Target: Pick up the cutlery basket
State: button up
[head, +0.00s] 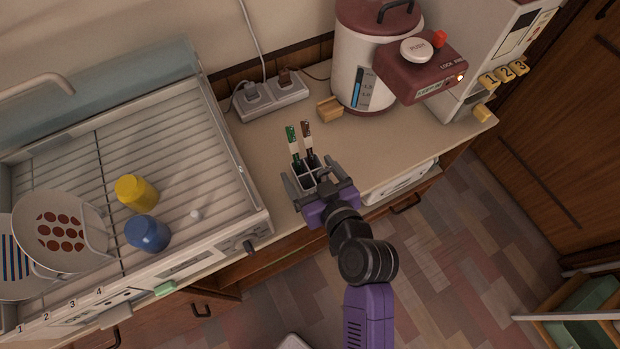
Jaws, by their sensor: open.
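The cutlery basket (308,178) is a small pale divided holder on the beige counter, to the right of the dish dryer. Two chopstick-like pieces of cutlery stand in it, one green-ended (293,140) and one brown-ended (308,138). My gripper (314,184) is at the basket, with its grey jaws open and one finger on each side of it. The near part of the basket is hidden by my gripper. I cannot tell whether the fingers touch it.
The dish dryer (195,140) holds plates (62,230), a yellow cup (136,192) and a blue cup (147,232). Behind the basket are a power strip (272,98), a small wooden block (329,109) and a red-and-white hot-water pot (362,60). Counter to the right is clear.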

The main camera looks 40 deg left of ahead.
jog(key=c, duration=1.5)
jog(key=shift+o, duration=0.2)
jog(key=shift+r, duration=0.1)
